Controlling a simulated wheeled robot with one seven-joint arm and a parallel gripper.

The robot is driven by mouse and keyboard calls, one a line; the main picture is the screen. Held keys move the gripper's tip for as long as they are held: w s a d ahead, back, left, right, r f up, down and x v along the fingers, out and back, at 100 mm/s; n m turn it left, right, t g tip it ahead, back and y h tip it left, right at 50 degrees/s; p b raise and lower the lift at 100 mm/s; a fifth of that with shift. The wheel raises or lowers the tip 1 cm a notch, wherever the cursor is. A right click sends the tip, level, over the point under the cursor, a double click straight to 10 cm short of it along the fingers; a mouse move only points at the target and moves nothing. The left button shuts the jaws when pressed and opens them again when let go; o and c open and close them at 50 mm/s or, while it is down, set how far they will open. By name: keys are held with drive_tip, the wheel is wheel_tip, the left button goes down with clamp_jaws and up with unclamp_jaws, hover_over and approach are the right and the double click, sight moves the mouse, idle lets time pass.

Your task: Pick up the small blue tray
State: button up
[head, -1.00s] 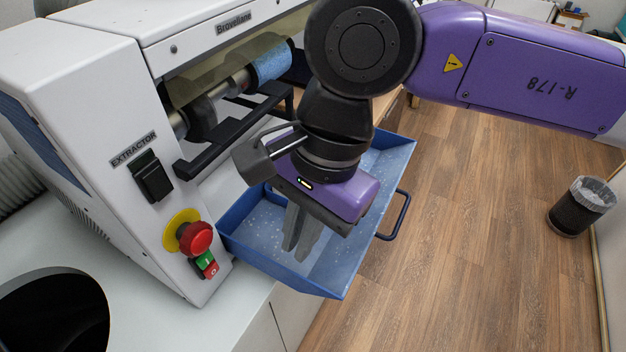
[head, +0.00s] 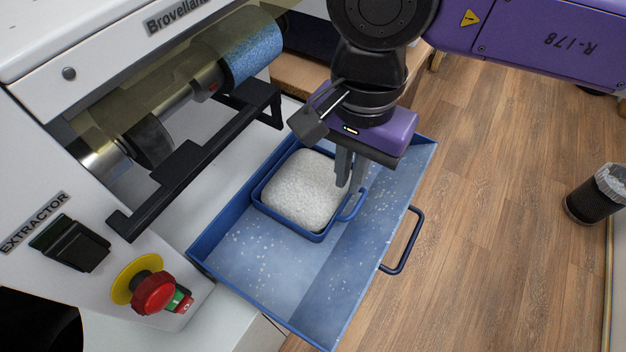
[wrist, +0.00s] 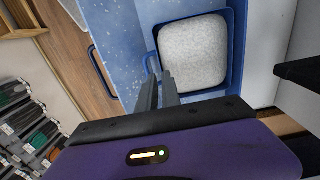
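The small blue tray (head: 262,209) is square with rounded corners and a loop handle on its right side. It is filled with a white, grainy material (head: 301,189). It sits inside a larger blue drawer-like tray (head: 235,270). In the wrist view the small tray (wrist: 238,62) shows at the upper right, its handle by my fingertips. My gripper (head: 348,188) points down over the handle side of the small tray. Its two grey fingers look slightly apart, with a narrow gap. In the wrist view my gripper (wrist: 160,76) is near the handle; whether they touch is unclear.
A white extractor machine (head: 35,130) stands at the left, with rollers, a black bracket (head: 185,165) and a red button (head: 153,293). The large tray's handle (head: 403,245) sticks out over the wooden floor. A black bin (head: 592,200) stands far right.

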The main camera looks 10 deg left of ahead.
sight(345, 199)
wheel_tip(345, 199, down, 6)
drive_tip(key=shift+w+r+p, duration=0.1)
drive_tip(key=shift+w+p, duration=0.05)
drive_tip(key=shift+p, duration=0.25)
drive_tip(key=shift+c, duration=0.2)
clamp_jaws()
idle(1.3)
